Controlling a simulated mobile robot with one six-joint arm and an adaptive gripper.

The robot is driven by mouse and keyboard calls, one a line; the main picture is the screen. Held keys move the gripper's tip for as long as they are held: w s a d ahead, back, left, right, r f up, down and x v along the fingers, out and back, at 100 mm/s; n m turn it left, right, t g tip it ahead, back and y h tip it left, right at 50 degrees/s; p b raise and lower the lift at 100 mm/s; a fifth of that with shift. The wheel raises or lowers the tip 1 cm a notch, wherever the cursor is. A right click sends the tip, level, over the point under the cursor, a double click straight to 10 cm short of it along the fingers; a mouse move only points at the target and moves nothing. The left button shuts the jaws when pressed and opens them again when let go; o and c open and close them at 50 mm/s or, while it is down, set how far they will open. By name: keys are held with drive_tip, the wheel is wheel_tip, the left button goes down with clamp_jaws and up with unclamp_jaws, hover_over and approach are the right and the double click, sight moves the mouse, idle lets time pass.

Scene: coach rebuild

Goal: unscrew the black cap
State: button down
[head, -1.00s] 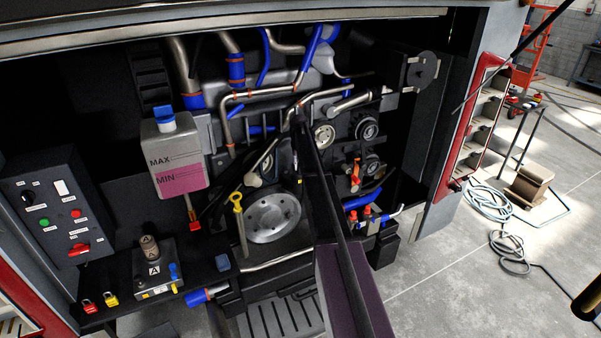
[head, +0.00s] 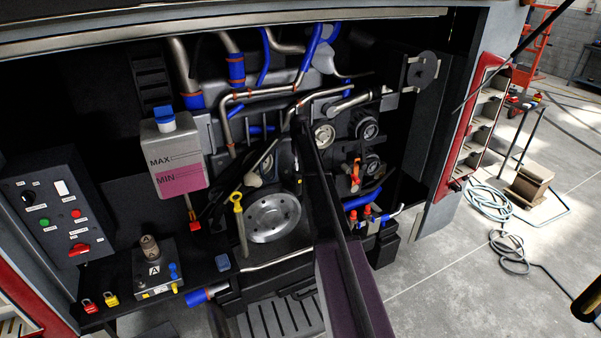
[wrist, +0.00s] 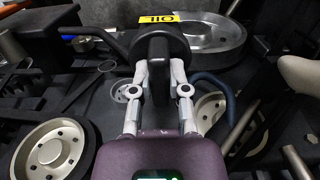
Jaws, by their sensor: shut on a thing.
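The black cap (wrist: 174,42) shows at the top middle of the wrist view. It is round, with a raised upright grip bar and a yellow label reading OIL. My gripper (wrist: 159,75) has its two pale fingers closed on the bar from both sides. The cap's underside and its seat are hidden. In the head view my dark arm reaches up into the engine bay, and I cannot make out the cap or the fingers there.
A large metal pulley (head: 272,217) and a yellow dipstick handle (head: 238,203) are left of my arm. The coolant tank (head: 177,160) hangs further left. Red-handled valves (head: 356,172) and blue hoses are close on the right.

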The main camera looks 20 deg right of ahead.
drive_tip(key=shift+n, duration=1.5)
drive_tip(key=c, duration=0.5)
unclamp_jaws()
drive_tip(key=shift+c, duration=0.2)
drive_tip(key=o, duration=0.4)
drive_tip(key=shift+r, duration=0.1)
drive_tip(key=shift+r+p, duration=5.05)
drive_tip(key=shift+p, duration=0.1)
